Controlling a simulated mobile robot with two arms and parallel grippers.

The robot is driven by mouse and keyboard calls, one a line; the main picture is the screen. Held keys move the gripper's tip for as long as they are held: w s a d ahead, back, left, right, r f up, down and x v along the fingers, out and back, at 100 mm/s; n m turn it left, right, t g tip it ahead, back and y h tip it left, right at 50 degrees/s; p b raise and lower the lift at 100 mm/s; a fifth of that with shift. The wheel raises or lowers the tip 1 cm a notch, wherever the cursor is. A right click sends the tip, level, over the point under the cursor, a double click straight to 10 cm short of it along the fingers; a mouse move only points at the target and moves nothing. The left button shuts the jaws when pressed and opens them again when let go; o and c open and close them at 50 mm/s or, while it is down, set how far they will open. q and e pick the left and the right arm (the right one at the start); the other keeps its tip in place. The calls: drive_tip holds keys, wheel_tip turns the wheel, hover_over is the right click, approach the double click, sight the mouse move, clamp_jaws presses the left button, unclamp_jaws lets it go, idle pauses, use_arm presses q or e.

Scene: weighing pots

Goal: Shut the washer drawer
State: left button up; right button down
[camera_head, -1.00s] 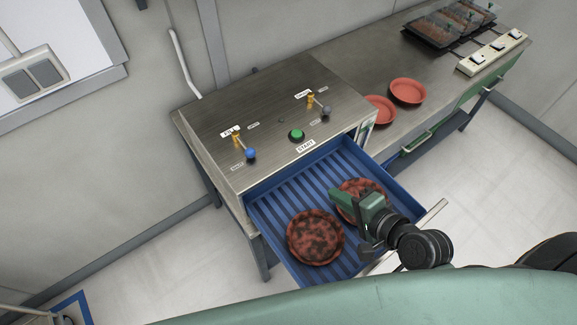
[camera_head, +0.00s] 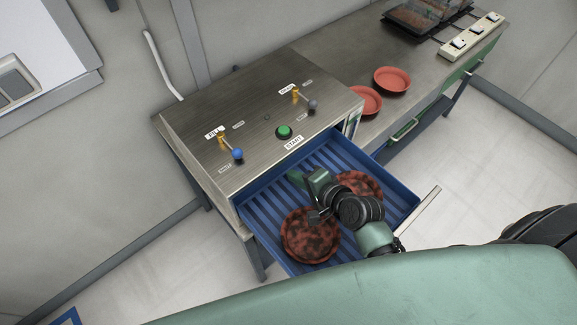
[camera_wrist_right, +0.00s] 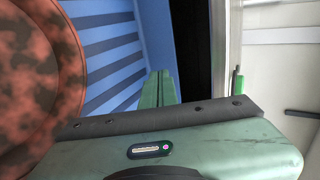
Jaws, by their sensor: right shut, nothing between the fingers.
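The washer drawer (camera_head: 407,198) is a blue ribbed tray, pulled out from the front of the steel washer (camera_head: 225,120). Its pale metal front bar (camera_head: 428,203) shows at the right; my body hides the rest of its near side. Two red dishes with dark stains lie in the drawer: a near one (camera_head: 305,242) and a far one (camera_head: 366,183), partly hidden by my arm. My right gripper (camera_head: 296,178) is over the drawer, fingers shut and empty. In the right wrist view its green fingers (camera_wrist_right: 158,88) are together beside a stained dish (camera_wrist_right: 35,75). My left gripper is out of view.
The washer top has a green start button (camera_head: 284,132), a blue-knobbed lever (camera_head: 237,154) and a grey-knobbed lever (camera_head: 311,104). Plain red dishes (camera_head: 392,79) stand on the bench at right, with a switch strip (camera_head: 473,37) beyond. The floor at right is clear.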

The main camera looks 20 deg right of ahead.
sight(281, 166)
drive_tip(key=shift+w+a+r+p, duration=0.15)
drive_tip(key=shift+w+a, duration=0.15)
drive_tip(key=shift+w, duration=0.4)
drive_tip(key=shift+w+a+f+p, duration=0.15)
drive_tip(key=shift+w+a, duration=0.15)
drive_tip(key=shift+w, duration=0.35)
drive_tip(key=shift+r, duration=0.1)
drive_tip(key=shift+w, duration=0.1)
drive_tip(key=w, duration=0.1)
drive_tip(key=w+a, duration=0.1)
drive_tip(key=w, duration=0.1)
drive_tip(key=shift+w+a+r+p, duration=0.15)
drive_tip(key=shift+a+p, duration=0.05)
drive_tip(key=shift+p, duration=0.15)
drive_tip(key=shift+w+a+f, duration=0.15)
drive_tip(key=shift+w+f, duration=0.05)
drive_tip(key=shift+w, duration=0.15)
drive_tip(key=shift+s+r, duration=0.1)
drive_tip(key=shift+s, duration=0.1)
